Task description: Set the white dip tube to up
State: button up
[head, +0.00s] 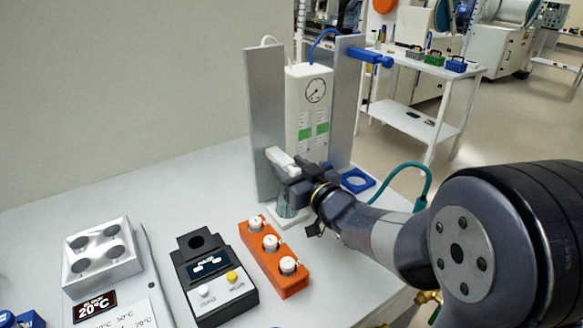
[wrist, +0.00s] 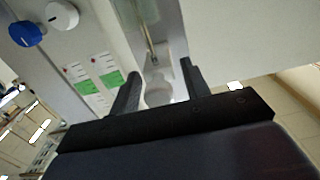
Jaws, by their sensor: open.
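A white bar-shaped arm (head: 281,158), which looks like the white dip tube's holder, sits low by the left grey upright, beside my gripper (head: 288,182). A blue arm (head: 370,57) sits high at the right upright. My gripper is open. In the wrist view its two fingers (wrist: 159,72) stand apart, with a clear, rounded vessel (wrist: 160,95) seen between them and a thin rod (wrist: 150,42) beyond. I cannot tell whether the fingers touch the white arm. In the head view a small glass vessel (head: 287,209) stands below my gripper, partly hidden.
A white unit with a gauge (head: 313,110) stands between the grey uprights. An orange rack with several white-capped vials (head: 286,274), a black meter (head: 212,290) and a grey block (head: 103,260) stand in front.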

jog(key=shift+c, duration=0.3)
grip_shut()
